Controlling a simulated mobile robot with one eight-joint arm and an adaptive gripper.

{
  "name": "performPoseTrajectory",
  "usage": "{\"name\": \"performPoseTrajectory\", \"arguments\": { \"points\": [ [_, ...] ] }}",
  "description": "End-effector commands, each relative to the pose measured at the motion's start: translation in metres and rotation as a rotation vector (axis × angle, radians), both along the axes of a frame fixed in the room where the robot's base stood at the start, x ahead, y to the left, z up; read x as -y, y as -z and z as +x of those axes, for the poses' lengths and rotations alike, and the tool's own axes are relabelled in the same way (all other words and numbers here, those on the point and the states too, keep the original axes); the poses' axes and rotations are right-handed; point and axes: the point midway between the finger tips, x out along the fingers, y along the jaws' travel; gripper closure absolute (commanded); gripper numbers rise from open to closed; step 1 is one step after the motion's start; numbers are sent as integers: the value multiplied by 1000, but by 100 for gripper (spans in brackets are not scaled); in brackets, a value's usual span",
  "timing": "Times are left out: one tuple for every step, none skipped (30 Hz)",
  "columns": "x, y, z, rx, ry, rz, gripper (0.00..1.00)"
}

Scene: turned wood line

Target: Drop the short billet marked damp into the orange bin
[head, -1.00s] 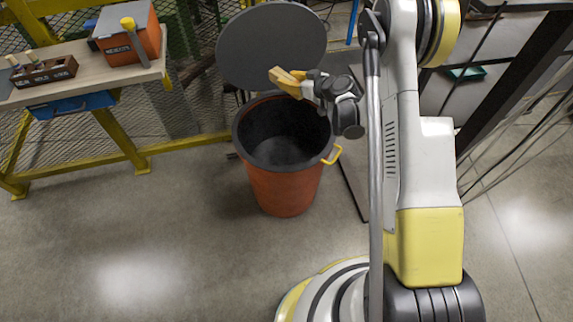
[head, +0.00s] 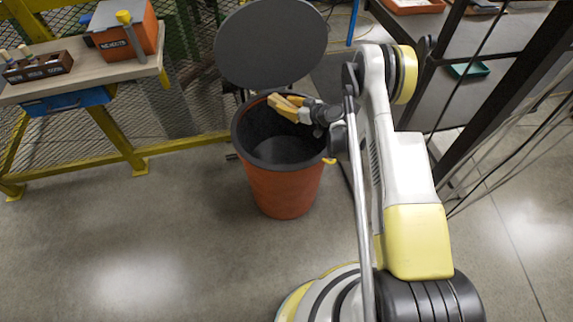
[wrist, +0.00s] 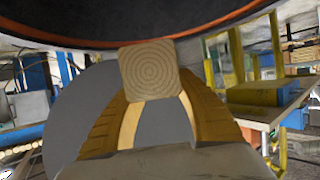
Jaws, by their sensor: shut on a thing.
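My gripper (head: 287,105) has yellow fingers, and in the head view it is at the mouth of the orange bin (head: 284,190), near the rear right of the rim. The bin is open, with a dark inside and a dark rim. In the wrist view my gripper (wrist: 151,98) is shut on a pale wooden billet (wrist: 149,70). The billet's square end with growth rings faces the camera. No damp mark shows on this end, and its length cannot be judged. In the head view the billet is hard to tell from the fingers.
A round grey lid (head: 271,44) stands raised behind the bin. A workbench (head: 100,76) at the left holds an orange box (head: 124,30) and a wooden block rack (head: 38,66). A yellow rail and mesh fence run behind. Dark posts stand at the right. The front-left floor is clear.

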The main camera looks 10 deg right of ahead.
Motion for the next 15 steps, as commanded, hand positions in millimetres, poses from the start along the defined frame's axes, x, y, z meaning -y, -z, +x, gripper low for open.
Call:
{"name": "performPoseTrajectory", "arguments": {
  "points": [
    [0, 3, 0, 0, 0, 0, 100],
    [0, 3, 0, 0, 0, 0, 100],
    [0, 3, 0, 0, 0, 0, 100],
    [0, 3, 0, 0, 0, 0, 100],
    [0, 3, 0, 0, 0, 0, 100],
    [0, 3, 0, 0, 0, 0, 100],
    [0, 3, 0, 0, 0, 0, 100],
    [0, 3, 0, 0, 0, 0, 100],
    [0, 3, 0, 0, 0, 0, 55],
    [0, 3, 0, 0, 0, 0, 46],
    [0, 3, 0, 0, 0, 0, 42],
    [0, 3, 0, 0, 0, 0, 42],
    [0, 3, 0, 0, 0, 0, 42],
    [0, 3, 0, 0, 0, 0, 42],
    [0, 3, 0, 0, 0, 0, 42]
  ]
}}
